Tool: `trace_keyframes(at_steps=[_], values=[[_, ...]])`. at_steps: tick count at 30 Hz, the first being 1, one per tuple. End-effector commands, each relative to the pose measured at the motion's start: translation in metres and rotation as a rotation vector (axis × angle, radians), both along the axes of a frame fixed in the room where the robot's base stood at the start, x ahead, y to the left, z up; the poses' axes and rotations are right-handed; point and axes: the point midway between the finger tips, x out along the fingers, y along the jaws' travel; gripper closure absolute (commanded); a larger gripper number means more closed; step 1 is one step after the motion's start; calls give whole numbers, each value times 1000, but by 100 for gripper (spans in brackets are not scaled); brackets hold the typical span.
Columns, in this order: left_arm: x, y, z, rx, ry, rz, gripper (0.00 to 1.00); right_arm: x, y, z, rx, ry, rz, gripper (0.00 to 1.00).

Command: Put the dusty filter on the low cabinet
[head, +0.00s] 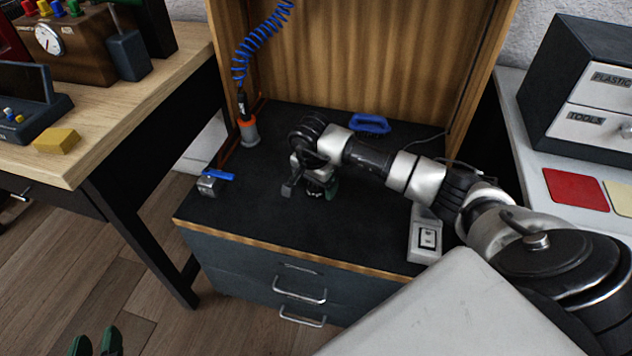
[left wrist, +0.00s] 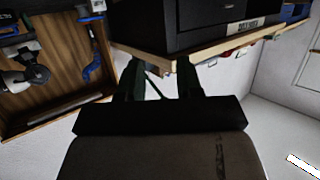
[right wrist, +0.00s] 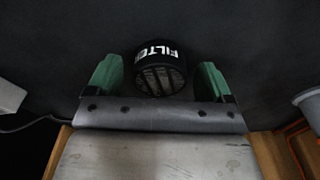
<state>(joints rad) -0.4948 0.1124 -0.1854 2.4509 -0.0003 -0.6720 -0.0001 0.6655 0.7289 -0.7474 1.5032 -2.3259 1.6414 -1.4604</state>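The filter (right wrist: 160,72) is a black round canister with white "FILTER" lettering and a grille, partly cut off by the gripper body in the right wrist view. In the head view it shows only as a dark bit with white marks (head: 314,190) under my right wrist. It appears to stand on the black top of the low cabinet (head: 270,205), which has drawers in front. My right gripper (right wrist: 160,80) is open, its green fingers on either side of the filter with gaps. My left gripper (head: 97,343) is open and empty (left wrist: 163,82), over the floor at bottom left.
On the cabinet top are a grey block with a blue lever (head: 208,185), a grey-orange cup-like holder (head: 249,132), a blue handle-like item (head: 370,123) and a white switch box (head: 425,238). Wooden panels rise behind. A wooden desk (head: 120,125) stands left; a drawer unit (head: 590,100) right.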

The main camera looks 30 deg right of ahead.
Motion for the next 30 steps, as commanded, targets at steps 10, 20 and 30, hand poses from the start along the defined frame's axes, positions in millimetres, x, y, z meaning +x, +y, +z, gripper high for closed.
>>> trace_keyframes(at_steps=[10,20,30], values=[[-3,1,-4,9,43,2,64,0,0,4,0,0,0,18],[-38,18,-39,91,395,27,64,-2,7,67,-1,-4,1,18],[-76,32,-61,152,678,48,64,-5,13,117,0,-1,1,18]])
